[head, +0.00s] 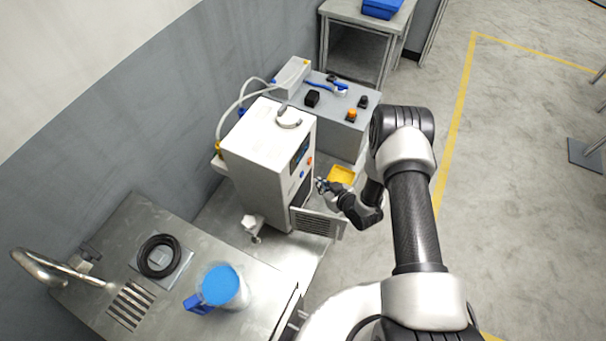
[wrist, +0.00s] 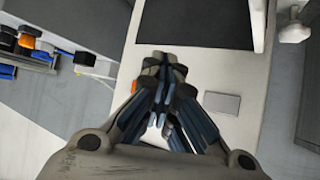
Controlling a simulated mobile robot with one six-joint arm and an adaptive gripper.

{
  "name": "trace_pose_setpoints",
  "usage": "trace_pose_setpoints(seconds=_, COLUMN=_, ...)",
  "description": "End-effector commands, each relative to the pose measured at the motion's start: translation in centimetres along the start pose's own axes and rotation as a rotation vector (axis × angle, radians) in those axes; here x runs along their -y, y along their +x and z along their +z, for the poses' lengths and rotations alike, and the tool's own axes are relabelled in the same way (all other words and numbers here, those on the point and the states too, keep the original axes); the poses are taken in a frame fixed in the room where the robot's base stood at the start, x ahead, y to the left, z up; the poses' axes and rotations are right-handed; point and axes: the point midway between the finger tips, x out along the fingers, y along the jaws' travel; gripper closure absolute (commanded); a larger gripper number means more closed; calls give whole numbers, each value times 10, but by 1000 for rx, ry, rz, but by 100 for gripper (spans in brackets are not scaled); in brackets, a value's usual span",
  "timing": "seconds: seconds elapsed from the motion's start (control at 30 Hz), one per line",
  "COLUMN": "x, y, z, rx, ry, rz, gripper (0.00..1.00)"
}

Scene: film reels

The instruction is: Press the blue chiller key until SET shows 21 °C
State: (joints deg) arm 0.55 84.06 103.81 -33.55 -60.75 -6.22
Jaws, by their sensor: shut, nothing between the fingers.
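The chiller (head: 250,150) is a white upright cabinet against the wall in the head view. Its front has a dark display (head: 300,151), an orange button (head: 309,160) and the small blue key (head: 302,174) below. The SET reading is too small to read. My gripper (head: 320,184) is shut and empty, close in front of the chiller's front near the blue key; I cannot tell whether it touches. In the wrist view my shut fingers (wrist: 163,75) point at the white front. They partly cover an orange part (wrist: 134,87), and the blue key cannot be made out there.
A grilled door (head: 318,223) stands open low on the chiller, below my gripper. A yellow tray (head: 341,177) lies just right of it. A grey bench (head: 325,118) with tools stands behind. A steel counter (head: 120,225) with a blue-lidded jug (head: 224,286) is front left.

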Motion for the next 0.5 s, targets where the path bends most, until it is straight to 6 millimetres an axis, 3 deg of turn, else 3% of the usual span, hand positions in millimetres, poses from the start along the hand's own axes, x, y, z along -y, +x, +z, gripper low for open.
trace_pose_setpoints(seconds=0.2, x=-10, y=-13, z=9, rx=-1, ry=1, rz=0, gripper=100)
trace_pose_setpoints(seconds=0.5, x=-11, y=-16, z=11, rx=-1, ry=-1, rz=-1, gripper=100)
